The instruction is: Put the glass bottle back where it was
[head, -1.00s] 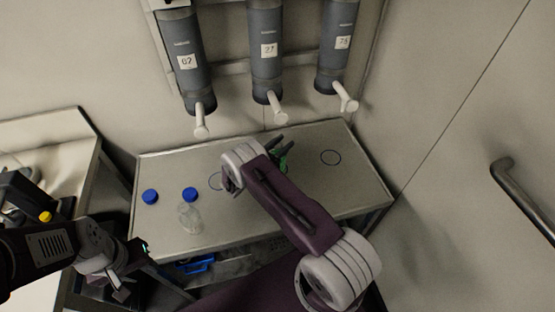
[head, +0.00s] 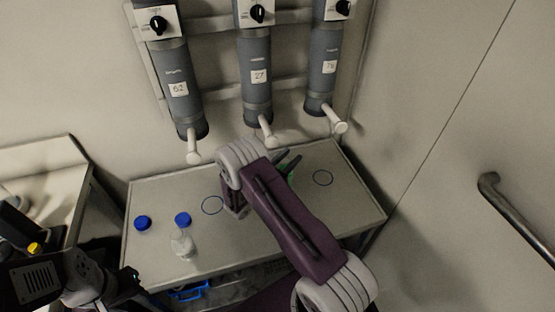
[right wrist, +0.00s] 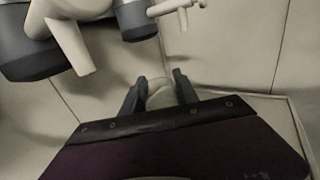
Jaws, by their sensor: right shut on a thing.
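My right gripper (head: 288,166) is over the back middle of the table, mostly hidden behind my own arm in the head view. In the right wrist view its two fingers (right wrist: 160,92) are shut on a pale, rounded thing (right wrist: 161,98), likely the glass bottle; only part of it shows. A bit of green shows at the fingers in the head view. Another clear bottle (head: 182,246) stands at the table's front left.
Two blue caps (head: 142,223) (head: 183,219) lie on the left of the table (head: 345,205). Three grey dispensers (head: 180,90) (head: 257,75) (head: 322,70) with white spouts hang on the wall above it. A door handle (head: 515,220) is at the right.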

